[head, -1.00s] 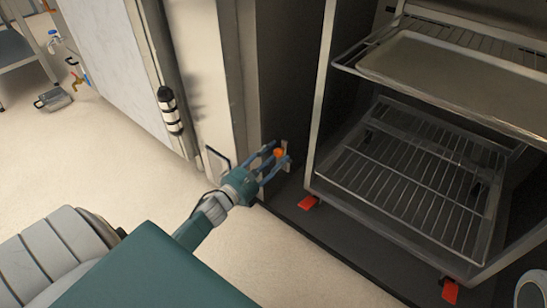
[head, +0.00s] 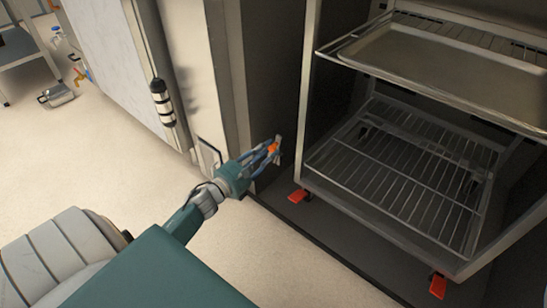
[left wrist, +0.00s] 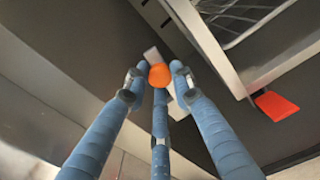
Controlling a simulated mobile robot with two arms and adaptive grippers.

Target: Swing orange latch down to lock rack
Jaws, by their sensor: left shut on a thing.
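The orange latch (head: 272,148) has a rounded orange knob on a pale metal plate, low on the dark inner side wall of the oven bay, left of the rack. My left gripper (head: 265,152) is shut on the orange latch, with its blue fingers around the knob. In the left wrist view the latch knob (left wrist: 159,76) sits between the fingertips of the left gripper (left wrist: 157,82), and the metal plate shows above and below it. The rack (head: 301,110) stands in the bay with a metal tray (head: 440,68) above a wire shelf (head: 400,175). My right gripper is not in view.
Red-orange pedals (head: 298,196) (head: 438,285) stick out at the rack's foot; one also shows in the left wrist view (left wrist: 276,105). A black and silver cylinder (head: 162,102) is fixed to the panel at left. The pale floor (head: 120,165) in front is mostly clear.

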